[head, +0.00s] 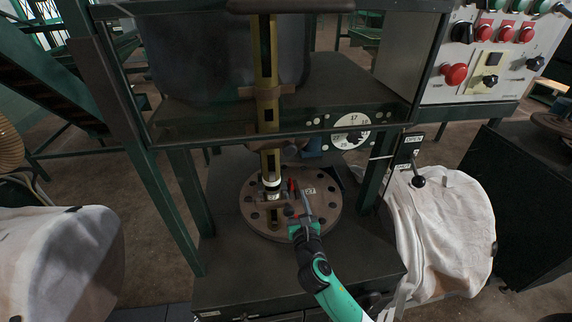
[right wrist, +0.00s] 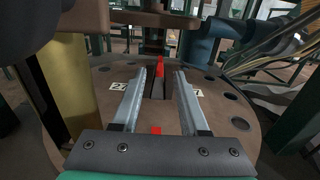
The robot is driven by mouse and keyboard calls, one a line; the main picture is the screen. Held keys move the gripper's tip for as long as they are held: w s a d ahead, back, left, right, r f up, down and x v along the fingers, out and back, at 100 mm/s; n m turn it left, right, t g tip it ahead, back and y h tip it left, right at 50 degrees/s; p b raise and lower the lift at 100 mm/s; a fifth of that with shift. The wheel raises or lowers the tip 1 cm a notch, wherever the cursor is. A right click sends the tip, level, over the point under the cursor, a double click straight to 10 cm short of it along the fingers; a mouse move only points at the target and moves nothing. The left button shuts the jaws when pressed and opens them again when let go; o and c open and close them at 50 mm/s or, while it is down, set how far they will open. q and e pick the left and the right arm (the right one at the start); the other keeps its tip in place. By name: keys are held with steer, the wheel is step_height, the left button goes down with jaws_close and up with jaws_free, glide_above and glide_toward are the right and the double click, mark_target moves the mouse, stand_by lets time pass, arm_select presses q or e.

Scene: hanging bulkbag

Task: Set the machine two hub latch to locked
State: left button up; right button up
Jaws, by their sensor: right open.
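The hub is a round brown disc (head: 318,218) with a ring of holes, lying flat on the machine's dark top. A small red latch part (head: 291,186) stands near its middle, and red also shows in the right wrist view (right wrist: 160,67) beyond my fingertips. A second red patch (right wrist: 156,131) lies between the finger bases. My right gripper (head: 300,200) is over the disc, close to the latch; in the wrist view its two fingers (right wrist: 159,85) are apart with nothing clamped between them. I cannot tell whether the latch is locked. My left gripper is out of view.
A yellow slotted post (head: 267,60) rises just left of the latch. A green frame bar crosses above the disc, with a numbered white dial (head: 351,130). A black lever (head: 417,180), white bags (head: 445,235) and a button panel (head: 495,50) stand at the right.

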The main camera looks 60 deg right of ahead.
steer(key=shift+s+a+f, duration=0.15)
steer(key=shift+s+f, duration=0.05)
steer(key=shift+w+f, duration=0.1)
steer(key=b+x, duration=0.4)
steer(key=x, duration=0.6)
steer(key=shift+b, duration=0.35)
steer(key=shift+w+d, duration=0.35)
steer(key=shift+d, duration=0.15)
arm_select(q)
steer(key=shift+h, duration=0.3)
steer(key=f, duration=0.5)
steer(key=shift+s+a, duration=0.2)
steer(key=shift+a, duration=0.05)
arm_select(e)
jaws_close()
